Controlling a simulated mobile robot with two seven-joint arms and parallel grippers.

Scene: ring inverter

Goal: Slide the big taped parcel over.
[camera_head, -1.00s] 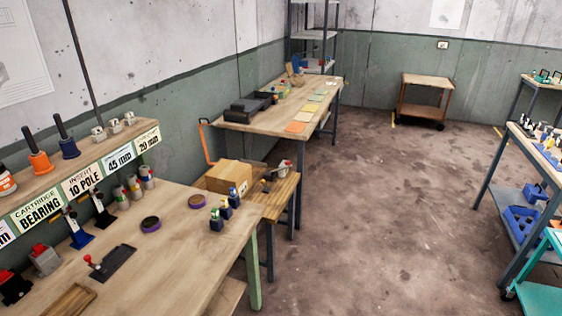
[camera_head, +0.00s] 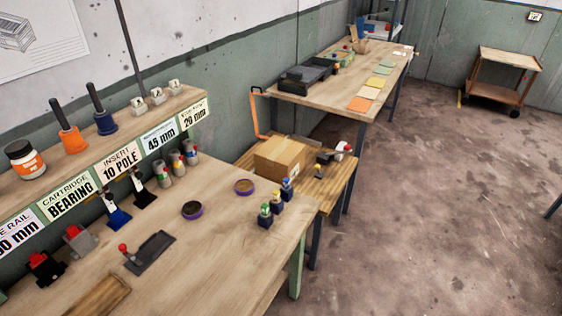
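The big taped parcel (camera_head: 281,158) is a brown cardboard box with a small white label on its side. It sits on a low wooden bench (camera_head: 329,185) between the near workbench and the far table. The near workbench hides part of the low bench. Neither of my grippers shows in the head view.
The near workbench (camera_head: 215,238) holds two purple-rimmed discs, several small blue blocks and a dark tray. A labelled shelf (camera_head: 130,138) runs along the wall. An orange handle (camera_head: 254,113) stands behind the parcel.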

